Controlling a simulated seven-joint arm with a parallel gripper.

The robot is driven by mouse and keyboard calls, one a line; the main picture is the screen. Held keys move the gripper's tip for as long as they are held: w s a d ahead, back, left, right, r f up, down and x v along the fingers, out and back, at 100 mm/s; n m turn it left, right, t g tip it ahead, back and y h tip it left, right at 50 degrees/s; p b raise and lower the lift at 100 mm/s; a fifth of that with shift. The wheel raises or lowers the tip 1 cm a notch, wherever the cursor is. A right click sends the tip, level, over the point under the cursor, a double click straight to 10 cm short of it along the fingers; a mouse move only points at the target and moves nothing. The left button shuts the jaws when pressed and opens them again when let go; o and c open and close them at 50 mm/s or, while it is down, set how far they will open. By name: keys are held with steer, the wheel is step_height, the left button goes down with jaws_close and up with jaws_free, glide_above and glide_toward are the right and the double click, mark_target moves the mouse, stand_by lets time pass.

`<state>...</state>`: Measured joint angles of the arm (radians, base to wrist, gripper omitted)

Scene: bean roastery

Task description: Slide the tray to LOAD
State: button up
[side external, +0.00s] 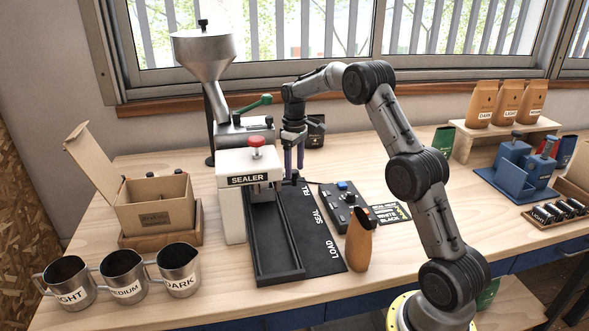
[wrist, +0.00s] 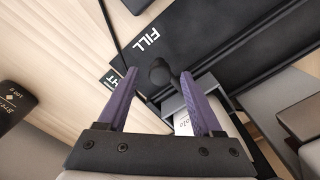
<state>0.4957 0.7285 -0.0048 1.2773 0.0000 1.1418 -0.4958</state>
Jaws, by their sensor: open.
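The black track (side external: 319,239) beside the sealer (side external: 231,195) carries the labels FILL, SEAL and LOAD, with LOAD at the near end. In the wrist view, a grey tray (wrist: 172,106) sits at the FILL end, with a white printed item partly visible in it. A round black knob (wrist: 160,72) stands beside the tray. My gripper (side external: 294,170) is open at the FILL end; in the wrist view its purple fingers (wrist: 158,74) lie either side of the knob, with a gap visible. In the side view the sealer and gripper mostly hide the tray.
A hopper (side external: 203,60) stands behind the sealer. A control box (side external: 343,203) and a brown pouch-shaped object (side external: 359,240) stand right of the track. Several metal cups (side external: 122,273) and an open carton (side external: 153,205) are at left. The track's LOAD end looks clear.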

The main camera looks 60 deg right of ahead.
steer(key=shift+f, duration=0.5)
jaws_close()
stand_by(1.2)
